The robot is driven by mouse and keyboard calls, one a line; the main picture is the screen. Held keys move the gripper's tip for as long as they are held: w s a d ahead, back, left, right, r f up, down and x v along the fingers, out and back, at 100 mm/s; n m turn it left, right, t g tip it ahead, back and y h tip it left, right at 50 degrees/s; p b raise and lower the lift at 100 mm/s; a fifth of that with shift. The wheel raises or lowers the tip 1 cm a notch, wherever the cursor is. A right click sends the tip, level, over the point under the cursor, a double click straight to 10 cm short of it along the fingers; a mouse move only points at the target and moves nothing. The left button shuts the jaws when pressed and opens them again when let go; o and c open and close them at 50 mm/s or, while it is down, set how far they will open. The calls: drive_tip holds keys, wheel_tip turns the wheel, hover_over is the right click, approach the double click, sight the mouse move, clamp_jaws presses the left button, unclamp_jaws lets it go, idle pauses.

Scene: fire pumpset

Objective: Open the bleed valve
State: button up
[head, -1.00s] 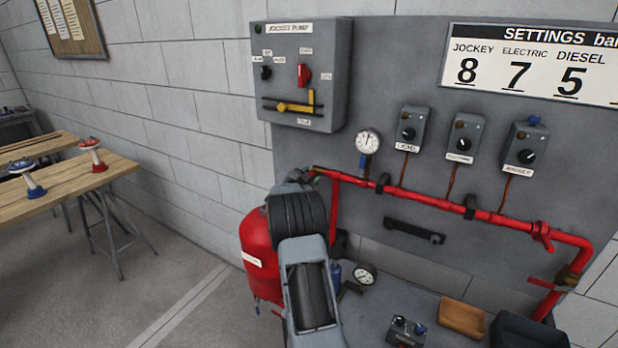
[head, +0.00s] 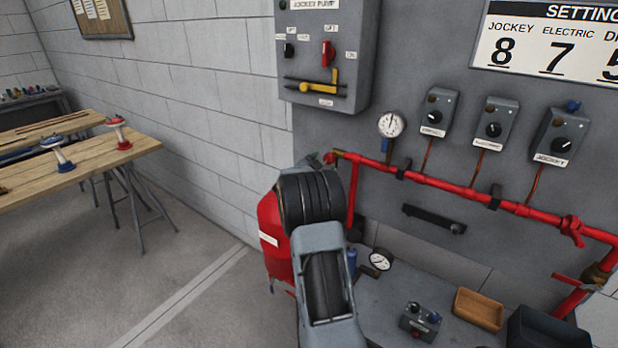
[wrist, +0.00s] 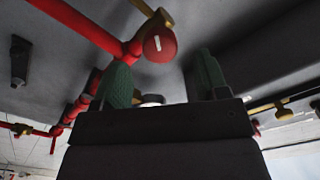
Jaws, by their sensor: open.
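My gripper (wrist: 165,62) shows in the wrist view with its two green fingers apart and nothing visible between them. A round red knob with a white mark (wrist: 160,44) sits just beyond the fingers, at the end of a red pipe fitting. A brass piece (wrist: 152,10) stands above it. I cannot tell for sure whether this is the bleed valve. In the head view, the red pipe's left end (head: 332,157) shows a brass-coloured part close behind my arm. My arm hides my gripper there.
A pressure gauge (head: 391,124) and grey switch boxes (head: 436,113) are mounted on the panel. A red tank (head: 272,235) stands behind my arm. Below are a loose gauge (head: 380,260), a small control box (head: 419,321) and a wooden tray (head: 479,308). Floor at left is clear before the workbench (head: 95,158).

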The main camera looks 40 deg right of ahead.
drive_tip(key=b+v, duration=0.1)
drive_tip(key=v, duration=0.7)
drive_tip(key=shift+a, duration=0.3)
